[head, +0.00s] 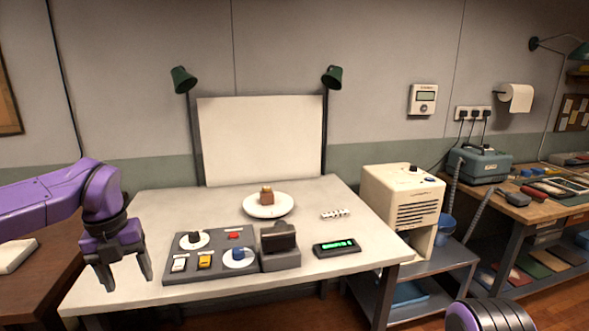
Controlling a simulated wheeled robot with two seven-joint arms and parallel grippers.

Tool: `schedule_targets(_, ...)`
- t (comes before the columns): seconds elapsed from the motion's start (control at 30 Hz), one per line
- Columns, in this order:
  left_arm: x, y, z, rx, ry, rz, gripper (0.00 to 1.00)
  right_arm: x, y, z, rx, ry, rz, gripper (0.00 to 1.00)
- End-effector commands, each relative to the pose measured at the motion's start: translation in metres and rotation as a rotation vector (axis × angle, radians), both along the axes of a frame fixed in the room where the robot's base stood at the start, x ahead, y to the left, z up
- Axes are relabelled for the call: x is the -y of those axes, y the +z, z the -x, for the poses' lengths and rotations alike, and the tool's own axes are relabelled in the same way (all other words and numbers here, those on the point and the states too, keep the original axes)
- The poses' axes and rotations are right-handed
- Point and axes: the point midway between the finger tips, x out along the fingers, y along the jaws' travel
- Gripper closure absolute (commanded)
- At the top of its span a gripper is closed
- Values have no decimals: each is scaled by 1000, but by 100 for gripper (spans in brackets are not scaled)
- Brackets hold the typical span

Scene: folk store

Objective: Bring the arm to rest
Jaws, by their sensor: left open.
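My left arm comes in from the left in the head view. Its left gripper (127,279) is open, fingers pointing down, over the left end of the white table (142,205). Nothing shows between its fingers. It is left of the grey control panel (214,255) and apart from it, as far as I can see. A purple and black part at the bottom right edge is mine; my right gripper's fingers do not show.
A black device with a green display (336,248) lies near the right end. A dark-topped box (279,248) stands beside the panel. A beige machine (400,205) stands on a cart to the right. Two green lamps flank a white backboard (262,140).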

Motion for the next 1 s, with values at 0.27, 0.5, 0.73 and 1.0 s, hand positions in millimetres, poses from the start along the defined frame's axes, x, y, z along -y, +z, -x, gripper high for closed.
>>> schedule_targets(0.27,-25,-12,-19,116,-172,-212,36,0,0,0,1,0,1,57)
schedule_targets(0.5,-44,-47,-33,142,-453,-547,36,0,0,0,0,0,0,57)
schedule_targets(0.73,-35,-139,-31,30,-1083,-964,36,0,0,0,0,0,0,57)
schedule_targets(1.0,22,-313,85,-160,-2221,-1032,36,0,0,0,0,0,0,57)
